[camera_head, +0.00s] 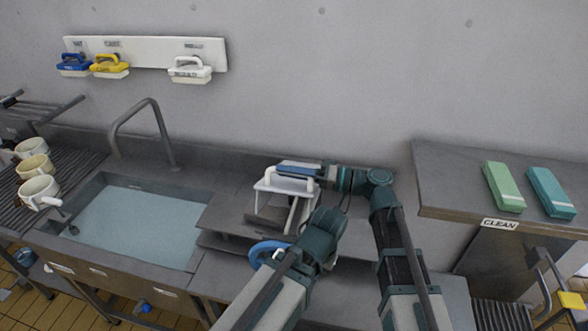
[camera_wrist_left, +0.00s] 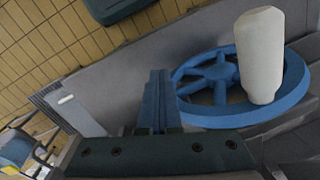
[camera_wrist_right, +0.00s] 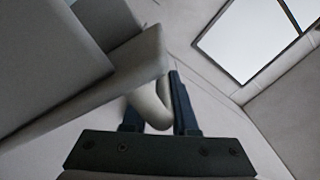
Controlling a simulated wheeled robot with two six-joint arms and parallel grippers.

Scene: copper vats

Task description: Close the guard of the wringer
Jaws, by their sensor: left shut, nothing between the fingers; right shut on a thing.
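The wringer (camera_head: 268,222) stands on the steel counter right of the sink. Its white guard (camera_head: 270,187) is at the top, with a white bar handle; I cannot tell its exact angle. My right gripper (camera_head: 292,169) is at this handle and shut on it. In the right wrist view the pale curved handle (camera_wrist_right: 151,108) sits between the two fingers. The wringer's blue wheel (camera_head: 263,254) is at its front, and its white crank knob (camera_wrist_left: 260,55) shows in the left wrist view. My left gripper (camera_wrist_left: 157,100) is shut and empty beside the wheel rim, with no clear contact.
The water-filled sink (camera_head: 140,225) with a bent tap (camera_head: 158,125) lies to the left. Several mugs (camera_head: 36,168) stand on the far-left drainer. A raised shelf marked CLEAN (camera_head: 455,190) holds two green blocks on the right. Brushes hang on the wall rack (camera_head: 147,50).

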